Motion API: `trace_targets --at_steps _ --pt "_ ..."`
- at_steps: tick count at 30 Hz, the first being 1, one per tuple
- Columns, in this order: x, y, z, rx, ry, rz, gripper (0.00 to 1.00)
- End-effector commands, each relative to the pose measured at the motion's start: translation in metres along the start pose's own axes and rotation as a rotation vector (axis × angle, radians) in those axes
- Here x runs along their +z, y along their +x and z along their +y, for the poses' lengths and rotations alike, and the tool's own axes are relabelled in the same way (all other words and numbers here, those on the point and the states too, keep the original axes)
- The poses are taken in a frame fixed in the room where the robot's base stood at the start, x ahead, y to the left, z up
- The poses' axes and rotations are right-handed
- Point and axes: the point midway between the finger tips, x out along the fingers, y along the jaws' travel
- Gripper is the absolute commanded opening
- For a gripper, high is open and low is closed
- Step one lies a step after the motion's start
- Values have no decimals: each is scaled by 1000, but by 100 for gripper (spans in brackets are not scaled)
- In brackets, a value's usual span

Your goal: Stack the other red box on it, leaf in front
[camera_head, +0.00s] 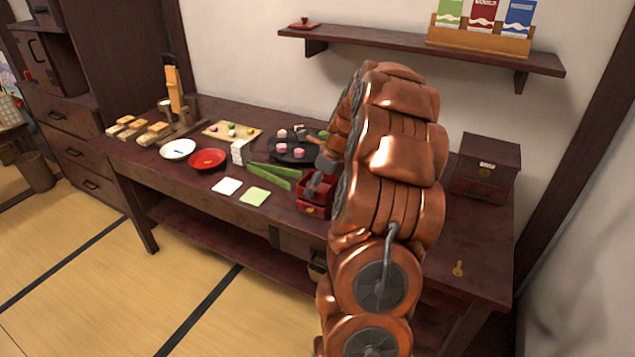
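A small red box (313,209) stands near the table's front edge, left of my arm. Red box walls with a dark inside show just above and behind its front face; I cannot tell whether this is one box or two stacked. A leaf mark on the front is too small to make out. My gripper (318,181) is right at the box's upper part, with grey fingers pointing down to it. My copper arm hides the right side of the box and part of the gripper, so I cannot tell whether the fingers are closed on a wall.
Green leaf strips (274,174) lie left of the box. A dark round plate (295,157) with sweets is behind. A red bowl (208,158), a white bowl (178,149) and two paper squares (255,196) lie further left. A dark chest (484,168) stands right.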

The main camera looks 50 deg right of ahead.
Motion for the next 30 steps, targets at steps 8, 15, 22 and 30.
trace_targets --at_steps 8,15,22,30 --pt "0 0 0 -1 0 -1 51" --pt "-2 6 0 2 0 0 51" --pt "-4 10 0 -1 0 -1 98" --pt "-4 10 0 -1 0 -1 100"
